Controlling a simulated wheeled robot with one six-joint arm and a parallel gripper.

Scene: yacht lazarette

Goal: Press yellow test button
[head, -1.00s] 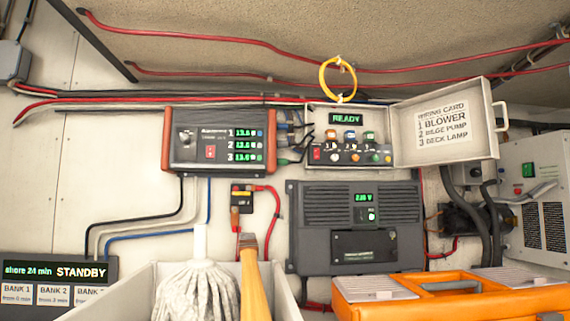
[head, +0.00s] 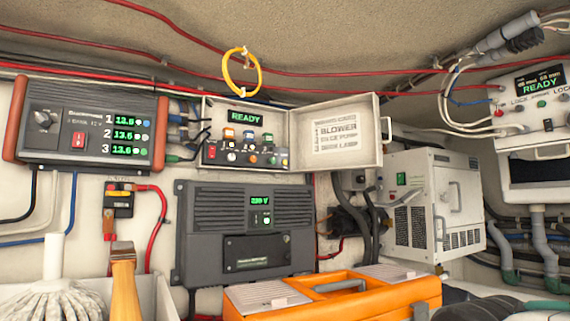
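An open grey control box (head: 294,112) on the wall has a green READY display (head: 245,118). Below the display are an orange-topped button (head: 229,133), a blue-topped one (head: 248,135) and a green-topped one (head: 267,138). A lower row includes a red switch (head: 211,151) and small round buttons, one of them orange (head: 271,160). A second panel (head: 525,112) at the right edge also shows READY above small buttons. I cannot make out which button is the yellow test button. My gripper is not in view.
The box's open lid (head: 350,157) carries a card reading BLOWER. A dark charger (head: 205,255) hangs below. An orange toolbox (head: 385,300) and a mop (head: 50,305) stand in front. A yellow cable loop (head: 228,78) hangs above. A white cabinet (head: 400,215) is right.

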